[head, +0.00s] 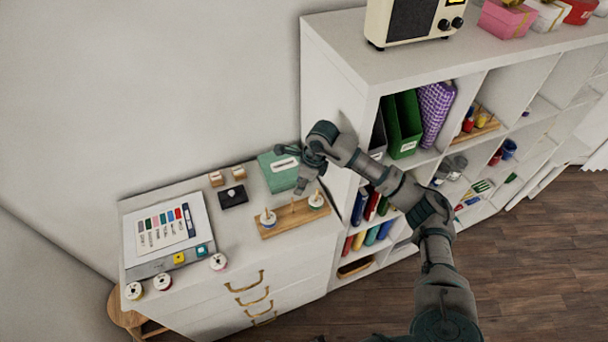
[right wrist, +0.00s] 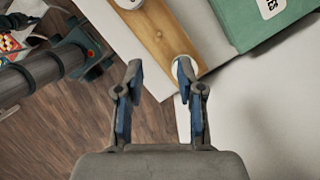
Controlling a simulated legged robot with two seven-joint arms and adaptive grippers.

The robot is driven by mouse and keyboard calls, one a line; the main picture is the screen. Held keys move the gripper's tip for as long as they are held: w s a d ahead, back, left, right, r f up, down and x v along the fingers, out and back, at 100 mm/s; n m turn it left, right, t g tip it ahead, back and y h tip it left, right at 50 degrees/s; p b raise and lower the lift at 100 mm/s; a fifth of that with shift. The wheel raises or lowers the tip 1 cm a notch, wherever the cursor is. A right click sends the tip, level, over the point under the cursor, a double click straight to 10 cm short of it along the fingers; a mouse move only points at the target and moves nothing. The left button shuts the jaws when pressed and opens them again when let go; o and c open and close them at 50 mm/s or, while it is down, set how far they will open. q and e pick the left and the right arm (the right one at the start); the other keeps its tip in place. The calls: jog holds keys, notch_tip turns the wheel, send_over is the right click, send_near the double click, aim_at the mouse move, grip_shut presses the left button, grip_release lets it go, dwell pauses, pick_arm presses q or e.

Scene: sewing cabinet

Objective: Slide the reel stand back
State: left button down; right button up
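The reel stand (head: 289,221) is a long wooden base with upright pegs, on top of the white cabinet near its front right edge. A white spool (head: 268,217) sits at its left end and another spool (head: 316,202) at its right end. My right gripper (head: 302,187) is above and just behind the stand. In the right wrist view, my right gripper (right wrist: 159,66) is open, its fingers apart over one end of the stand (right wrist: 160,32). A pale round spool there is partly hidden by one finger. I cannot tell whether they touch. My left gripper is not in view.
A green box (head: 277,176) lies behind the stand. A black block (head: 233,196) and a colour chart binder (head: 165,232) are to the left. Loose spools (head: 218,262) line the front edge. A tall white shelf (head: 335,85) stands at the right.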

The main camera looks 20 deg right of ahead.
jog(key=p, duration=0.2)
send_over(291, 212)
notch_tip(291, 212, down, 13)
jog(key=shift+r, duration=0.1)
grip_shut()
